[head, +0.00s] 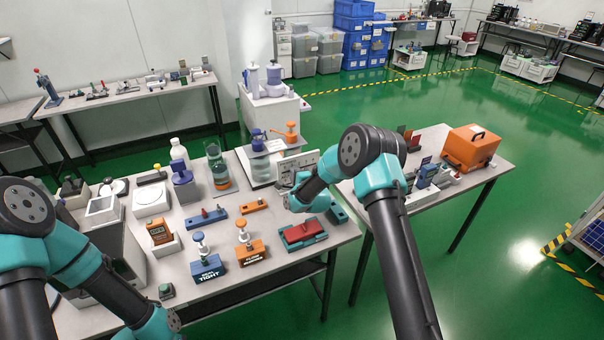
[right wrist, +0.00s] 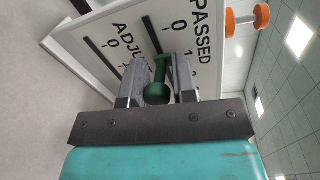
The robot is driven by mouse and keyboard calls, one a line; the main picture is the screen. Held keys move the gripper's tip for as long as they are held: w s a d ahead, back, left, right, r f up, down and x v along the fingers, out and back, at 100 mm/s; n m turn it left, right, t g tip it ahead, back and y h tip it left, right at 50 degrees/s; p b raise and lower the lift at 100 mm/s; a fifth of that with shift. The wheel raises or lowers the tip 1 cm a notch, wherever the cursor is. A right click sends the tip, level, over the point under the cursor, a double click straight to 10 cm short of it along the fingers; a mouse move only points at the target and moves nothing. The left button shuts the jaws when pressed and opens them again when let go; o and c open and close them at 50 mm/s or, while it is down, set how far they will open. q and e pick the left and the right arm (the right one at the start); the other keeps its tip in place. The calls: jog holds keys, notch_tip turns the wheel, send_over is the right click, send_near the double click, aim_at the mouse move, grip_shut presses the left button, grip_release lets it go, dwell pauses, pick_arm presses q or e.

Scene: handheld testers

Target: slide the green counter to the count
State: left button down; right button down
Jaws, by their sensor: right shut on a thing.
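A white count board (head: 303,161) stands upright on the near table, partly hidden behind my right wrist. In the right wrist view the board (right wrist: 211,60) shows the words PASSED and part of ADJU, with dark slots and numerals. The green counter (right wrist: 157,92) is a dark green knob by the slot on the PASSED side. My right gripper (right wrist: 158,78) has one finger on each side of the counter and is shut on it. Its fingertips are hard to make out in the head view. My left arm is at the lower left; its gripper is out of frame.
Two small blocks with upright plungers, one blue (head: 208,268) and one orange (head: 250,252), stand at the table front. An orange case (head: 470,147) sits on the right table. Bottles and a beaker (head: 219,170) stand farther left.

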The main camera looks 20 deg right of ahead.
jog(key=shift+s+f, duration=0.15)
jog(key=shift+f, duration=0.25)
jog(key=c, duration=1.1)
grip_release()
jog(key=shift+c, duration=0.2)
jog(key=shift+o, duration=0.7)
jog(key=shift+r, duration=0.2)
jog(key=s, duration=0.5)
jog(key=s+d+r, duration=0.1)
jog(key=s, duration=0.5)
jog(key=s+d+r, duration=0.1)
jog(key=s, duration=0.5)
jog(key=shift+d+r, duration=0.15)
jog(key=shift+d, duration=0.05)
